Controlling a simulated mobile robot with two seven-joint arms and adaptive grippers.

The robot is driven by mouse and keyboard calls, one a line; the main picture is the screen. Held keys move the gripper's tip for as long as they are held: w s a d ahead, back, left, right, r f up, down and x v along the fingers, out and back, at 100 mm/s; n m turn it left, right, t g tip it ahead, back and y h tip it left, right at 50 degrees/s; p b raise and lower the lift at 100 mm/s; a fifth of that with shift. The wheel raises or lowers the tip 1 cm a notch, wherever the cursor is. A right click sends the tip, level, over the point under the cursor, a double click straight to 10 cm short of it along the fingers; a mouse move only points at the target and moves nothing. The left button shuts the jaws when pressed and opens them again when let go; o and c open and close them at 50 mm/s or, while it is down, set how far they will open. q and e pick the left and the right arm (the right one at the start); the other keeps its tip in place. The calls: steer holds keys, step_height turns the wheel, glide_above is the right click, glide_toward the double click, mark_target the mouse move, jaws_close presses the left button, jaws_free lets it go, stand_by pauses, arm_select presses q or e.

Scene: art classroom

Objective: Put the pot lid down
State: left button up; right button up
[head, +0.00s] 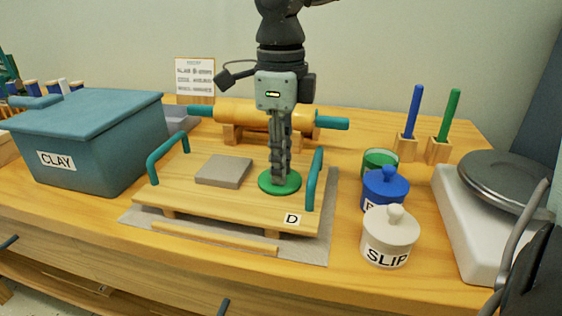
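The green pot lid (267,184) is a round disc at the right part of the wooden board (200,212) marked D. It looks level and at or just above the board surface; I cannot tell if it touches. My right gripper (279,176) points straight down over the lid's middle, its fingers close together on the lid's knob, which they hide. The green pot (381,157) stands without a lid at the right, partly behind the blue pot (385,190). My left gripper is not in view.
A grey clay slab (223,170) lies on the board left of the lid. Teal handles (315,180) rise at the board's ends. A rolling pin (240,113) lies behind. The SLIP pot (390,236), brush holders (438,150) and white wheel unit (466,230) stand right, the CLAY bin (95,150) left.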

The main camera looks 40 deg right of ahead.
steer(key=o, duration=0.3)
steer(key=shift+o, duration=0.2)
